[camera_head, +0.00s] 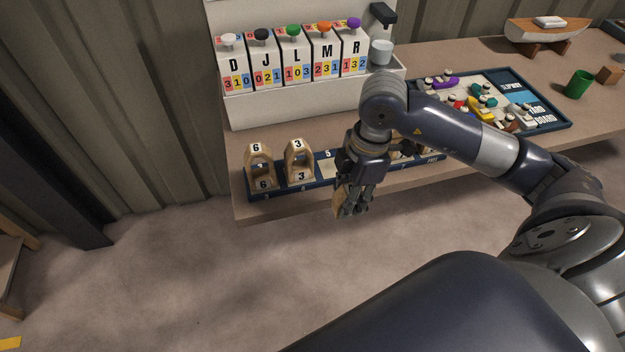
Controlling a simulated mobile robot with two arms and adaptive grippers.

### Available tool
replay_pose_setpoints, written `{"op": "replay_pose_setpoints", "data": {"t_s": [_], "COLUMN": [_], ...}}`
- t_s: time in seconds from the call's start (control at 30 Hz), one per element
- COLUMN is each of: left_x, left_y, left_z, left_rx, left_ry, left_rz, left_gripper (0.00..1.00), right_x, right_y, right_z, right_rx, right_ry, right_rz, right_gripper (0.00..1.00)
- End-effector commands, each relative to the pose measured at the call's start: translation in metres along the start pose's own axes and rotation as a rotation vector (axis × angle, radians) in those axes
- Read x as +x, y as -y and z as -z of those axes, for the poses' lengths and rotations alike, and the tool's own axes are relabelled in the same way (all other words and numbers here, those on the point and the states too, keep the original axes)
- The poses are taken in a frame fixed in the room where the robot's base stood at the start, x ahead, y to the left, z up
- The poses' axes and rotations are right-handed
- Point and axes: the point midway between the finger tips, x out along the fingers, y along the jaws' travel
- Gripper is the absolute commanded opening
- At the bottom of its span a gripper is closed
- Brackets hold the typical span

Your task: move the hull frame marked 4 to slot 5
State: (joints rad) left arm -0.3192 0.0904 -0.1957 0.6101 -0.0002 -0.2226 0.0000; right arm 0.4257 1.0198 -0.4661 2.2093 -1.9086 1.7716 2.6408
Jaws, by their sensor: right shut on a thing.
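My right gripper (352,208) is shut on a light wooden piece, apparently a hull frame (337,202), and holds it in front of the rack's front edge. Only a sliver of that piece shows beside the fingers, and its mark cannot be read. The dark blue rack (284,190) lies along the bench's front edge. An arched wooden frame marked 6 (249,170) stands upright at its left end, with a frame marked 3 (289,161) to its right. A pale patch marked 5 (328,155) shows just left of my gripper. My arm hides much of the rack's right part. My left gripper is out of view.
A white dispenser (245,112) with lettered boxes stands behind the rack. A tray of coloured pieces (555,112), a green cup (578,84) and a model hull (545,32) are on the bench (440,60) at right. The floor in front is clear.

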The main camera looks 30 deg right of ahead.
Motion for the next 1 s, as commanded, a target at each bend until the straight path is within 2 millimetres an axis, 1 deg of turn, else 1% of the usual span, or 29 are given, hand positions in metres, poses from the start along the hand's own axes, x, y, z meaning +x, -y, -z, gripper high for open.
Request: {"op": "replay_pose_setpoints", "data": {"t_s": [0.03,0.1,0.2,0.27,0.37,0.5,0.7,0.83,1.0], "left_x": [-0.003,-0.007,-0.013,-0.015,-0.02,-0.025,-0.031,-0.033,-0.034], "left_y": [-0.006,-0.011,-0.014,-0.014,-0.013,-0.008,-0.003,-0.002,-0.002], "left_z": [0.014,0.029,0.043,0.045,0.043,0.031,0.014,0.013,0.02], "left_rx": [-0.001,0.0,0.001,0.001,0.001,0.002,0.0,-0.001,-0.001], "left_ry": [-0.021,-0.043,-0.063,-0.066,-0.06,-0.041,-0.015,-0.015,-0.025], "left_rz": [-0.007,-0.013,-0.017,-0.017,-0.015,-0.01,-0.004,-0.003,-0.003], "left_gripper": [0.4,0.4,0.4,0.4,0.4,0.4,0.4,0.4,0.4], "right_x": [-0.002,-0.003,-0.001,0.0,0.002,0.004,0.008,0.009,0.014], "right_y": [-0.008,-0.021,-0.043,-0.056,-0.076,-0.104,-0.137,-0.15,-0.154], "right_z": [-0.001,-0.003,-0.005,-0.006,-0.009,-0.013,-0.018,-0.02,-0.022], "right_rx": [0.004,0.005,0.006,0.005,0.004,0.004,0.003,0.001,0.001], "right_ry": [-0.001,-0.002,-0.003,-0.004,-0.003,-0.003,-0.002,-0.002,0.0], "right_rz": [-0.003,-0.003,-0.003,-0.002,-0.002,-0.003,-0.002,-0.002,0.0], "right_gripper": [0.04,0.04,0.04,0.04,0.04,0.04,0.04,0.04,0.04]}}
